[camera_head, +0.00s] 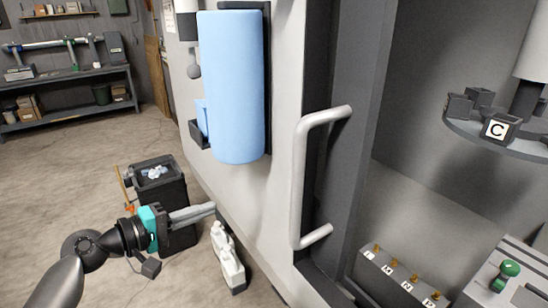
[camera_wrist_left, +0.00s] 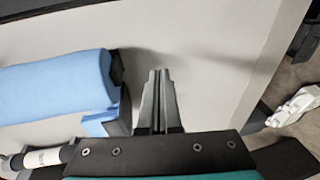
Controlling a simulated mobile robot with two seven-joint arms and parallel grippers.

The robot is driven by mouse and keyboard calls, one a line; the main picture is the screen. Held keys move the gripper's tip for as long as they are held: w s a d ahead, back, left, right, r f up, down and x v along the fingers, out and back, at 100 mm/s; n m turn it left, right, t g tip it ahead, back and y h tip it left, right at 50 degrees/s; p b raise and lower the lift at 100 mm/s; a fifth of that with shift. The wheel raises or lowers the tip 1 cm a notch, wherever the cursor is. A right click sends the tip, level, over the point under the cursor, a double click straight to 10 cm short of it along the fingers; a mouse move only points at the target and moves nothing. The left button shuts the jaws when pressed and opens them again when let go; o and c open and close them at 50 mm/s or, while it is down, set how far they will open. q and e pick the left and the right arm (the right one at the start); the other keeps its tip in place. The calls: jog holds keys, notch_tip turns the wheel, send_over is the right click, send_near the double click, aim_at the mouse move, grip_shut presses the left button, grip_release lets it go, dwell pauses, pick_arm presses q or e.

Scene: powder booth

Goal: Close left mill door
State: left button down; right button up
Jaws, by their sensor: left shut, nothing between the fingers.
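The mill's left door shows in the head view as a tall dark grey panel (camera_head: 345,165) beside the opening, with a long pale bar handle (camera_head: 298,180) upright on it. The opening to its right shows the mill's inside. My left gripper (camera_head: 213,208) is shut and empty, low in front of the pale machine side, to the left of the handle and clearly apart from it. In the left wrist view the closed fingers (camera_wrist_left: 159,73) point toward the pale panel (camera_wrist_left: 205,50); the handle is not visible there. My right gripper is not in view.
A blue roll (camera_head: 232,85) hangs on the machine side above my left gripper; it also shows in the wrist view (camera_wrist_left: 55,85). A black bin (camera_head: 158,175) and white bottles (camera_head: 228,255) stand on the floor nearby. Inside the mill are a lettered block (camera_head: 500,128) and a tool row (camera_head: 400,280).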

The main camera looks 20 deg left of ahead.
pick_arm(q)
jog(key=s+d+r+m+h, duration=0.1)
jog(key=d+r+h, duration=0.1)
jog(key=r, duration=0.3)
jog(key=s+d+r+m+h, duration=0.1)
jog(key=s+d+r+h, duration=0.1)
jog(key=r, duration=0.4)
jog(key=w+d+p, duration=0.5)
jog(key=d, duration=0.5)
jog(key=shift+w+d, duration=0.2)
jog(key=shift+w, duration=0.15)
